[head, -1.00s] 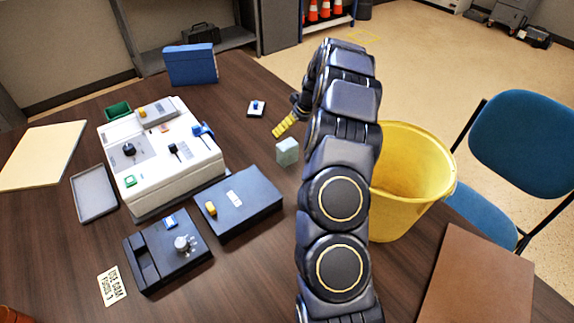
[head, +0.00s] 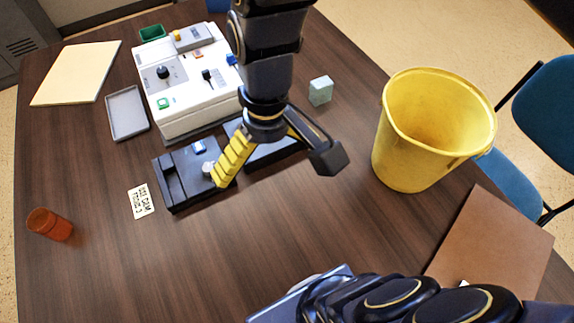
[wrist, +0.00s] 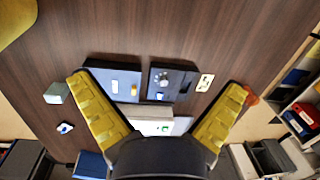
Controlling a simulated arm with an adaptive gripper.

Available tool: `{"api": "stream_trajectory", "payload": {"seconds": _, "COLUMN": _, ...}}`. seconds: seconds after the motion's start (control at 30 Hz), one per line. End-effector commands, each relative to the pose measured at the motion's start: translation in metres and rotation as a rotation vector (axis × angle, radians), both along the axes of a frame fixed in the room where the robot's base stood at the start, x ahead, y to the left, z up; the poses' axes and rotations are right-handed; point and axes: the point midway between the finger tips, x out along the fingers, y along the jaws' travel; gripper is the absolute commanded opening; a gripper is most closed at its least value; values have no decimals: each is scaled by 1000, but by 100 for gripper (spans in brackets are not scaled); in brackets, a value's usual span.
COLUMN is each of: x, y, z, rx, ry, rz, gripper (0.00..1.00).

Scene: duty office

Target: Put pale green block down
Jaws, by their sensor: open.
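The pale green block (head: 320,91) stands on the dark wooden table, right of the white control box and left of the yellow bucket. In the wrist view the block (wrist: 57,93) lies at the left, outside my left finger. My gripper (head: 272,168) is open and empty, above the two dark boxes at the middle of the table. The wrist view shows both yellow fingers of my gripper (wrist: 160,100) spread wide with nothing held between them. The block is apart from my gripper.
A white control box (head: 190,85), a black box with a knob (head: 178,190) and a grey tray (head: 127,113) are left of centre. A yellow bucket (head: 420,150) stands at the right, near a brown board (head: 495,245). An orange cup (head: 50,224) is at the left. The front middle table is clear.

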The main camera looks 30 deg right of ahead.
Motion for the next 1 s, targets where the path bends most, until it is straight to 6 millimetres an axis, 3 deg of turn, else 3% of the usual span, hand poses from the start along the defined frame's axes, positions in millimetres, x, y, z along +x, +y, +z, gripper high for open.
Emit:
{"api": "stream_trajectory", "payload": {"seconds": 0.03, "x": -22, "y": 2, "z": 1, "rx": -21, "ry": 16, "rz": -9, "gripper": 100}}
{"api": "stream_trajectory", "payload": {"seconds": 0.1, "x": -47, "y": 2, "z": -1, "rx": -47, "ry": 45, "rz": -30, "gripper": 100}}
{"api": "stream_trajectory", "payload": {"seconds": 0.2, "x": -71, "y": 1, "z": -4, "rx": -72, "ry": 70, "rz": -55, "gripper": 100}}
{"api": "stream_trajectory", "payload": {"seconds": 0.3, "x": -81, "y": 0, "z": -6, "rx": -84, "ry": 82, "rz": -68, "gripper": 100}}
{"api": "stream_trajectory", "payload": {"seconds": 1.0, "x": -83, "y": 0, "z": -6, "rx": -85, "ry": 85, "rz": -72, "gripper": 100}}
